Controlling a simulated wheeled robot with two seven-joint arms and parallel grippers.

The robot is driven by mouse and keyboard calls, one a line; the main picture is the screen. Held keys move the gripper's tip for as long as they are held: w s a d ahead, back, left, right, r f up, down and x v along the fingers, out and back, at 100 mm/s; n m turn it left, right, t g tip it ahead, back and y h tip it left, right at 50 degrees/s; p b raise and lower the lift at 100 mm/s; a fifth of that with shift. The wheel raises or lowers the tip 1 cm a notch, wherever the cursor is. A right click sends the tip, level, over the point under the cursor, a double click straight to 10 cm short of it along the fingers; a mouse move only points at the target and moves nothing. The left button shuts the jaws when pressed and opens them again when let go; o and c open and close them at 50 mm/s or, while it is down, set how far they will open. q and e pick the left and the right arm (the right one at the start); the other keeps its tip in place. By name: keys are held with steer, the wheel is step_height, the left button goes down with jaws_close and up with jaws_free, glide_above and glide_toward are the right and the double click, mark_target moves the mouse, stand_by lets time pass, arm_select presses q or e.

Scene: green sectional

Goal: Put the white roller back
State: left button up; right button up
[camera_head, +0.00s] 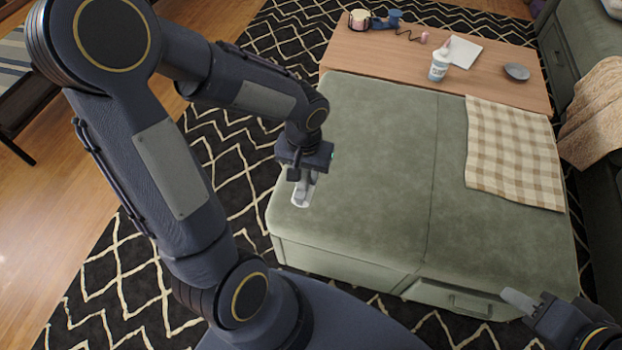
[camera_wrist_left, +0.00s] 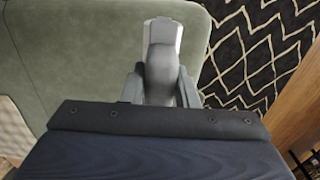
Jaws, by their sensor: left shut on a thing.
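The white roller (camera_head: 301,198) is white with a grey grip and is at the left edge of the green ottoman seat (camera_head: 370,190). My left gripper (camera_head: 300,178) is shut on it from above. In the left wrist view, the roller (camera_wrist_left: 163,27) lies between the two fingers of the left gripper (camera_wrist_left: 161,90), its white end pointing away. I cannot tell whether it touches the cushion. My right gripper (camera_head: 517,302) is at the bottom right corner, in front of the ottoman; only one pale finger shows clearly, so its opening is hidden.
A wooden table (camera_head: 380,55) behind the seat bears a white bottle (camera_head: 439,66), a grey dish (camera_head: 516,72), a white sheet (camera_head: 461,52), a cup (camera_head: 359,19) and a blue item (camera_head: 388,19). A checkered cloth (camera_head: 513,155) covers the right side. The seat's middle is clear.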

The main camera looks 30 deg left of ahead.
arm_select(q)
steer(key=w+f, duration=0.1)
steer(key=f, duration=0.1)
steer(key=w+a+f+b, duration=0.1)
steer(key=w+f, duration=0.3)
steer(key=shift+a+b, duration=0.3)
steer(key=shift+b, duration=0.1)
steer(key=shift+w+f+b, duration=0.15)
steer(key=shift+f+b, duration=0.1)
steer(key=shift+f, duration=0.6)
steer(key=shift+w+f+b, duration=0.1)
steer(key=shift+f+b, duration=0.15)
steer(key=shift+f, duration=0.6)
steer(key=shift+f+b, duration=0.25)
steer(key=shift+b, duration=0.05)
steer(key=o, duration=0.9)
steer(key=shift+r, duration=0.1)
steer(key=shift+o, duration=0.2)
